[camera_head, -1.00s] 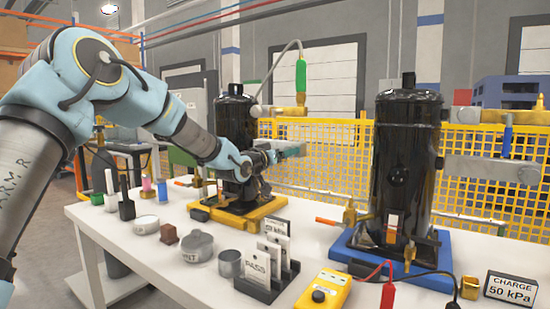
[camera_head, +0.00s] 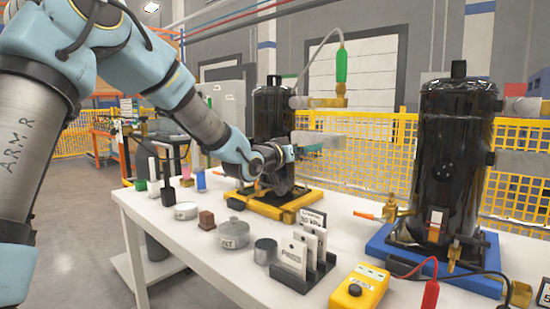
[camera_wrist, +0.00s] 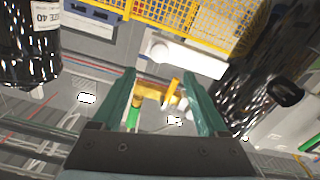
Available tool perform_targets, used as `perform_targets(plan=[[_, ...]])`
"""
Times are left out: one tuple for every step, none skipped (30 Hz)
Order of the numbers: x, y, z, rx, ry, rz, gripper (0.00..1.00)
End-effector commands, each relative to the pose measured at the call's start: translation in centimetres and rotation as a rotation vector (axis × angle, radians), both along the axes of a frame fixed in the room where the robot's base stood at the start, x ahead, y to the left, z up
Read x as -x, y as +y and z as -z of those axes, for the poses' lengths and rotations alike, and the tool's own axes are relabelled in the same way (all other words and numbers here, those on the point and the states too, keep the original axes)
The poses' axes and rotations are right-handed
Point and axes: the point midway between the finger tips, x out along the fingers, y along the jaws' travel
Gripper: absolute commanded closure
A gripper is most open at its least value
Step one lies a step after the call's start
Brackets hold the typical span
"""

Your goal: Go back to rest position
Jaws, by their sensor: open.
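My gripper (camera_wrist: 159,74) is open in the wrist view, with its two teal fingers apart and nothing held between them. A yellow valve fitting (camera_wrist: 150,94) with a green part shows beyond and between the fingers, apart from them as far as I can tell. In the head view my arm reaches over the table from the left. Its wrist end is in front of the left black compressor (camera_head: 272,108), which stands on a yellow base (camera_head: 268,207). The fingertips are hard to make out there.
A second black compressor (camera_head: 455,150) stands on a blue base (camera_head: 380,245) at the right. The white table (camera_head: 205,252) holds a grey pot (camera_head: 233,234), a card rack (camera_head: 291,280) and a yellow meter (camera_head: 357,292). A yellow mesh fence (camera_head: 370,140) runs behind. Open floor lies to the left.

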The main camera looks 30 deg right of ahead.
Motion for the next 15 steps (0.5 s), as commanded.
perform_targets(plan=[[0.0,0.0,0.0,0.000,0.000,0.000,0.24],[0.0,0.0,0.0,0.000,0.000,0.000,0.24],[0.0,0.0,0.0,0.000,0.000,0.000,0.24],[0.0,0.0,0.0,0.000,0.000,0.000,0.24],[0.0,0.0,0.0,0.000,0.000,0.000,0.24],[-0.1,0.1,0.1,-0.004,0.000,-0.003,0.24],[-0.3,0.3,0.2,-0.011,0.001,-0.008,0.24],[-0.6,0.6,0.5,-0.022,0.001,-0.016,0.24],[-1.1,1.3,1.0,-0.045,0.002,-0.032,0.24],[-1.7,1.9,1.6,-0.069,0.006,-0.049,0.24],[-2.4,2.8,2.2,-0.099,0.008,-0.070,0.24],[-3.4,4.3,3.2,-0.146,0.015,-0.104,0.24],[-4.3,5.7,4.2,-0.188,0.022,-0.133,0.24],[-5.2,7.2,5.1,-0.232,0.030,-0.165,0.24],[-6.4,9.5,6.5,-0.294,0.047,-0.209,0.24]])
